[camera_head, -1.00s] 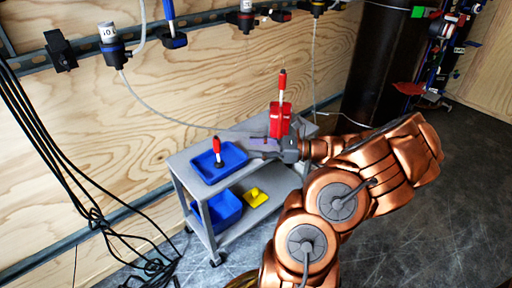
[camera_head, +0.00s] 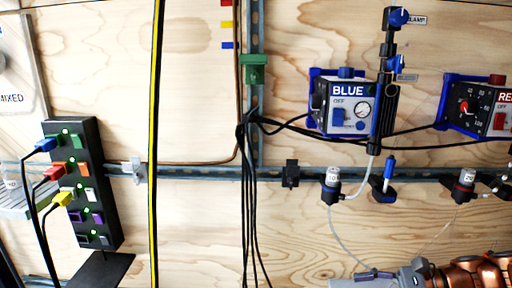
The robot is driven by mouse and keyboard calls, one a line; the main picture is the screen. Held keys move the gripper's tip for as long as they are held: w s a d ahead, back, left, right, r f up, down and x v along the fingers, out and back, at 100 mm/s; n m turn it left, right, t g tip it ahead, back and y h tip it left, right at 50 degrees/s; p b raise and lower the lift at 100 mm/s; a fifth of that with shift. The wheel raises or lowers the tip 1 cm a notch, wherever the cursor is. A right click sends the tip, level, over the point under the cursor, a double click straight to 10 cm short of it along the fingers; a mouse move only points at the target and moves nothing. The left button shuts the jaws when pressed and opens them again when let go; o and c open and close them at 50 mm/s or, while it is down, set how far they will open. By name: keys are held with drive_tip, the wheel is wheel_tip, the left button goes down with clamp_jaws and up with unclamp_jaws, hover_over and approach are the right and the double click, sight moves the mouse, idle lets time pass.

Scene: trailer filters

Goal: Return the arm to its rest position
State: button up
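My copper-coloured arm (camera_head: 480,275) enters at the bottom right corner, and only its front end shows. My grey gripper (camera_head: 350,282) points left at the bottom edge and is partly cut off. Its fingertips are not clear enough to show whether they are apart, and I see no object held in it.
A plywood wall carries a blue-framed box marked BLUE (camera_head: 345,105), a red-labelled box (camera_head: 482,108) and a rail with small valves (camera_head: 331,187). A black power strip (camera_head: 82,185) with coloured plugs is at left. Black cables (camera_head: 250,200) hang mid-wall.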

drive_tip(key=s+a+r+n+g+h+p, duration=0.65)
drive_tip(key=s+a+r+n+p, duration=0.45)
drive_tip(key=r+p, duration=0.45)
drive_tip(key=s+d+r+n+h+p, duration=0.3)
drive_tip(key=s+r+n+h+p, duration=0.3)
drive_tip(key=s+r+p, duration=0.4)
wheel_tip(320, 180, up, 4)
drive_tip(key=h+p, duration=0.1)
drive_tip(key=p, duration=0.3)
drive_tip(key=shift+s, duration=0.35)
